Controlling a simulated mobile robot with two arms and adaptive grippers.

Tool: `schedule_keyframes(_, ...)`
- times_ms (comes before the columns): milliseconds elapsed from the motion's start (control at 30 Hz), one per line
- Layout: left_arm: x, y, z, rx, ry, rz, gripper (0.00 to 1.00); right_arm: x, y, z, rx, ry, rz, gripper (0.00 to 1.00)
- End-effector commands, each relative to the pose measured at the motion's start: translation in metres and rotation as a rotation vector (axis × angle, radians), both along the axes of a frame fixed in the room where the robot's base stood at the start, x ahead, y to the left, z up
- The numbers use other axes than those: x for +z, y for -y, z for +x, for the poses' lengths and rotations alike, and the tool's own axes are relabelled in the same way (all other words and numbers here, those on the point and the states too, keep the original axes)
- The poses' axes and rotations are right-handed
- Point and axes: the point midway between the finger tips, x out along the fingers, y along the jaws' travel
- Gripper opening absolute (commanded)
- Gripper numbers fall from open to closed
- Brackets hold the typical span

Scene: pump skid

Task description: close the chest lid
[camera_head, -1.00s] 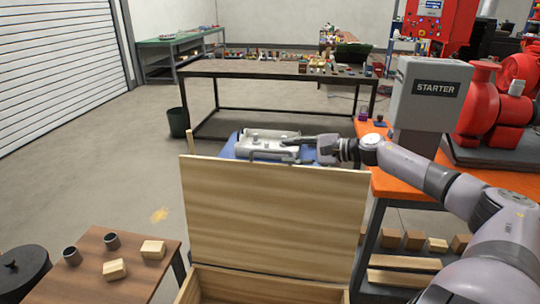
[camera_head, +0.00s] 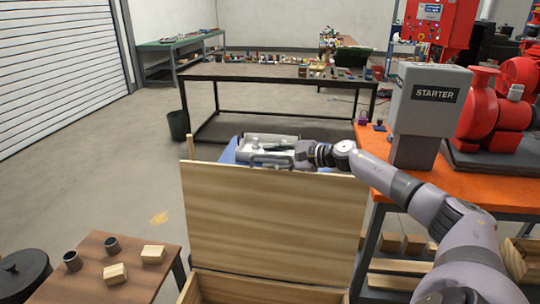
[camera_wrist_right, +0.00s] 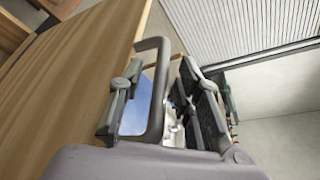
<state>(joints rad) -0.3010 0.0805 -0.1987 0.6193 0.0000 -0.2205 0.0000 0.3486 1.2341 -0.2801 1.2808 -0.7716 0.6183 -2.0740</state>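The wooden chest lid (camera_head: 275,220) stands open, nearly upright, at the middle bottom of the head view. The chest box (camera_head: 250,289) shows only as a rim below it. In the right wrist view the lid's outer face (camera_wrist_right: 75,75) fills the left side, with a grey loop handle (camera_wrist_right: 157,85) on it. My right gripper (camera_head: 262,160) is behind the lid's top edge, partly hidden by it. In the wrist view its fingers (camera_wrist_right: 163,100) are apart, one between the lid and handle bar, the other beyond the bar. I cannot tell whether they touch it. My left gripper is not in view.
A small brown table (camera_head: 92,282) with cups and wooden blocks stands to the left. An orange bench (camera_head: 480,185) with a starter box (camera_head: 430,108) is to the right. A dark worktable (camera_head: 275,78) stands behind. A white item (camera_head: 255,146) lies behind the lid.

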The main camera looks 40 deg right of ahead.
Motion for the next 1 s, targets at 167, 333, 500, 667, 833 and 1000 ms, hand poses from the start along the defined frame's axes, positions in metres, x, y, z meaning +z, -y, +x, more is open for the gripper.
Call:
schedule_keyframes(167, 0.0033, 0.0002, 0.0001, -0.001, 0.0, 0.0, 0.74, -0.0009, -0.004, 0.0074, 0.002, 0.0, -0.001, 0.31)
schedule_keyframes(333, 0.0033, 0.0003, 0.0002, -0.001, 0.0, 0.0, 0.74, -0.002, -0.0047, 0.0086, 0.003, 0.0, -0.002, 0.31)
schedule_keyframes(500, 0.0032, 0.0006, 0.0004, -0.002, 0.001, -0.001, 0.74, -0.0021, -0.0046, 0.0084, 0.003, -0.001, -0.002, 0.3)
schedule_keyframes(667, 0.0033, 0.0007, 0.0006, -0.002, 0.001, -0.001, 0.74, -0.0021, -0.0046, 0.0083, 0.003, -0.001, -0.002, 0.19)
schedule_keyframes(833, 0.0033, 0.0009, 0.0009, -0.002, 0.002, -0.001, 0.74, -0.002, -0.0045, 0.0082, 0.003, -0.001, -0.002, 0.08)
schedule_keyframes(1000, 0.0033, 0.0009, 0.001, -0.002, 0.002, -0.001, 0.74, -0.002, -0.0045, 0.0082, 0.003, -0.001, -0.002, 0.0)
